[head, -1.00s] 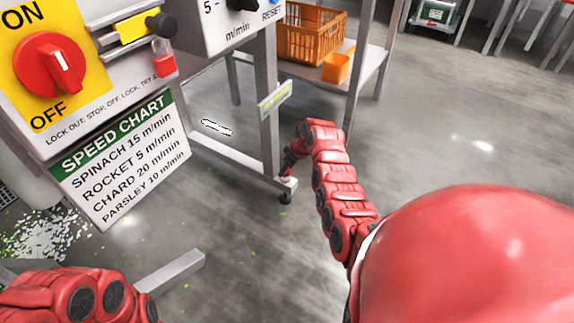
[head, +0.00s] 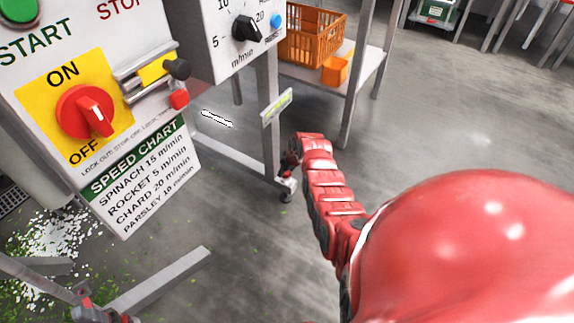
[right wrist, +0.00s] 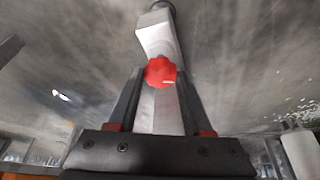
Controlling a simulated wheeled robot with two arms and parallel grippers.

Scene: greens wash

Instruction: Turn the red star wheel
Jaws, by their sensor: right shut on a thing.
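The red star wheel (right wrist: 160,72) shows in the right wrist view, in front of a pale metal bar. My right gripper (right wrist: 158,86) has one dark finger on each side of the wheel and is shut on it. In the head view my right arm reaches down to the foot of the steel frame, by the caster. My right gripper's end (head: 288,174) is small there, and the wheel cannot be made out. A red and grey end of my left arm shows at the bottom left of the head view; its fingers are not clear.
A control panel with a red rotary switch (head: 85,111) and a speed chart (head: 145,178) stands at the left. An orange crate (head: 312,35) and a small orange bin (head: 336,70) sit on a shelf behind. Open floor lies to the right.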

